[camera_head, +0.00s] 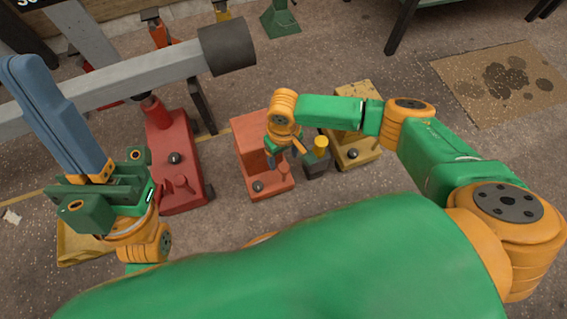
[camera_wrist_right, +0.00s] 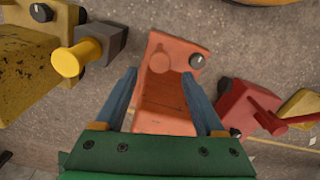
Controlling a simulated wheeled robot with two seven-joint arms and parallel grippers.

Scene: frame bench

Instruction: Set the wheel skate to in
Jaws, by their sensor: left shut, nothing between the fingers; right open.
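No label marks the wheel skate, so I cannot tell which device it is. A salmon-orange block (camera_head: 250,135) with a recess and a dark dial stands at the centre. It also shows in the right wrist view (camera_wrist_right: 172,125), with a round orange stub and the dial at its far end. My right gripper (camera_head: 283,152) is over this block, its blue fingers open and apart on either side of the recess in the wrist view (camera_wrist_right: 160,78). Whether they touch it is unclear. My left gripper (camera_head: 28,72) is shut and empty at the left, fingers pointing up.
A grey block with a yellow knob (camera_head: 321,142) stands beside the salmon block. A yellow block (camera_head: 360,150) with a dial is right of it, a red device (camera_head: 175,140) left. A grey beam with a dark end (camera_head: 228,47) crosses the upper left. Open floor lies upper right.

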